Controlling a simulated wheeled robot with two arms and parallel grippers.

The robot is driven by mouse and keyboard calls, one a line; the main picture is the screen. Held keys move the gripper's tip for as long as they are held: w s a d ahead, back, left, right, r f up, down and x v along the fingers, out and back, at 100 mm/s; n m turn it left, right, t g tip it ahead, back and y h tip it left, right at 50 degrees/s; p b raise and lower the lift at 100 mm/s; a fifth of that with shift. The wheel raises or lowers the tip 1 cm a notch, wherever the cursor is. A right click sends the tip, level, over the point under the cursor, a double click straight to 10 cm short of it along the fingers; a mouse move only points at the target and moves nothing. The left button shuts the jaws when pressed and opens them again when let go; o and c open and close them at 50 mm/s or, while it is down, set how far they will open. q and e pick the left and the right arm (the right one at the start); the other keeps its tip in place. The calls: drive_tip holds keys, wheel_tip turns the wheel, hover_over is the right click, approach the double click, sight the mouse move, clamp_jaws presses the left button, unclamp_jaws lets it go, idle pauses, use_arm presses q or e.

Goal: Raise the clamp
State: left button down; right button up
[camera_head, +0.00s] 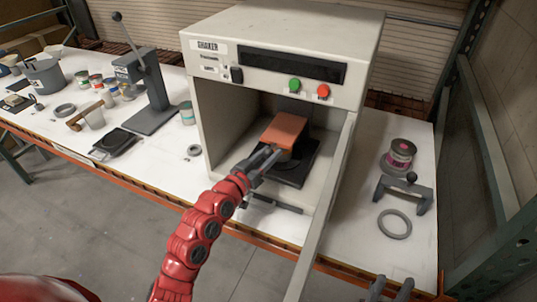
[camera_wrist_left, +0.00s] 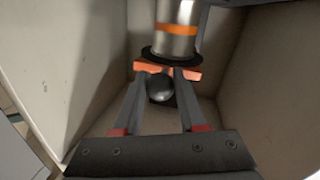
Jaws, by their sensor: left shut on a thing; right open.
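The clamp inside the open-front machine shows an orange top piece (camera_head: 285,130) over a dark base (camera_head: 292,172). In the left wrist view the orange piece (camera_wrist_left: 195,74) lies beside a black disc and a silver cylinder with an orange band (camera_wrist_left: 176,30). My left gripper (camera_head: 268,160) reaches into the machine at the orange piece. Its fingers (camera_wrist_left: 161,88) are shut on a dark round knob (camera_wrist_left: 160,89). My right gripper (camera_head: 391,288) is open and empty at the bottom edge, low in front of the table.
The machine (camera_head: 225,130) has side walls close around my left gripper, and its open door (camera_head: 325,215) stands to the right. A pink-labelled can (camera_head: 400,153), a grey bracket with a black knob (camera_head: 404,192) and a ring (camera_head: 395,224) lie on the right.

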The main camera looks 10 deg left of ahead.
use_arm(q)
drive_tip(key=shift+r, duration=0.1)
wheel_tip(320, 180, up, 8)
drive_tip(key=shift+p, duration=0.35)
drive_tip(key=shift+c, duration=2.4)
unclamp_jaws()
drive_tip(key=shift+f, duration=0.2)
drive_tip(key=shift+s+a+f, duration=0.1)
drive_tip(key=shift+s+a, duration=0.05)
drive_tip(key=p+v, duration=0.4)
drive_tip(key=v, duration=1.3)
drive_tip(key=shift+p, duration=0.4)
